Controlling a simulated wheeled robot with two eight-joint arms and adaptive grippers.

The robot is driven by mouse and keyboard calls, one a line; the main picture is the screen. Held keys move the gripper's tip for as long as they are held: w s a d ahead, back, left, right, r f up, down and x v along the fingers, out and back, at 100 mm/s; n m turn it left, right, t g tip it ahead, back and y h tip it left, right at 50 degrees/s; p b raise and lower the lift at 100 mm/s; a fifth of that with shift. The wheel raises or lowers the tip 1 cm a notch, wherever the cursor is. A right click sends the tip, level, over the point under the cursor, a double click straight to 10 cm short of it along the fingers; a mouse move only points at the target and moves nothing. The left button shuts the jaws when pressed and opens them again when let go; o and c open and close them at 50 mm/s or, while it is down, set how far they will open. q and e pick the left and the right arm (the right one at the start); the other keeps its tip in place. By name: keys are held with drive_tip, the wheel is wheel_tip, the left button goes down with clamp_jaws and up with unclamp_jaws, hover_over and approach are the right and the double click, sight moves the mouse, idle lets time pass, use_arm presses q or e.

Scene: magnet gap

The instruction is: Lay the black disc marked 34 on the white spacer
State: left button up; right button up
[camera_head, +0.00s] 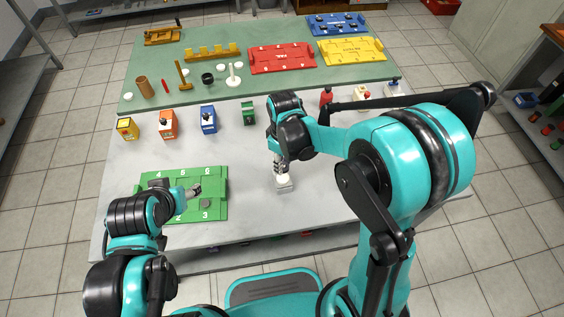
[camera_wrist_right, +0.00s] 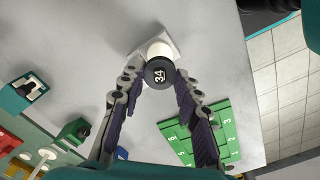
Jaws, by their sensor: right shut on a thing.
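My right gripper (camera_head: 282,172) points down at the middle of the table. In the right wrist view its fingers (camera_wrist_right: 159,76) are shut on the sides of the black disc marked 34 (camera_wrist_right: 160,73). The white spacer (camera_wrist_right: 158,47) stands upright on a pale square base (camera_wrist_right: 139,56), partly hidden behind the disc. In the head view the base (camera_head: 284,187) shows under the gripper. I cannot tell whether disc and spacer touch. My left gripper (camera_head: 194,190) hangs over the green board; its jaws are too small to read.
The green numbered board (camera_head: 218,179) lies to the left, with dark pieces on it. Several coloured blocks, such as a blue one (camera_head: 208,120) and a green one (camera_head: 249,113), stand along the back. Behind them, a green mat (camera_head: 221,40) holds trays and tools. The table around the base is clear.

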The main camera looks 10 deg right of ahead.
sight(283, 177)
drive_tip(key=shift+f+b, duration=2.4)
drive_tip(key=shift+f, duration=0.4)
drive_tip(key=shift+f, duration=0.15)
drive_tip(key=o, duration=1.2)
drive_tip(key=shift+c, duration=0.2)
drive_tip(key=shift+c, duration=1)
drive_tip(key=c, duration=0.3)
drive_tip(key=shift+c, duration=0.2)
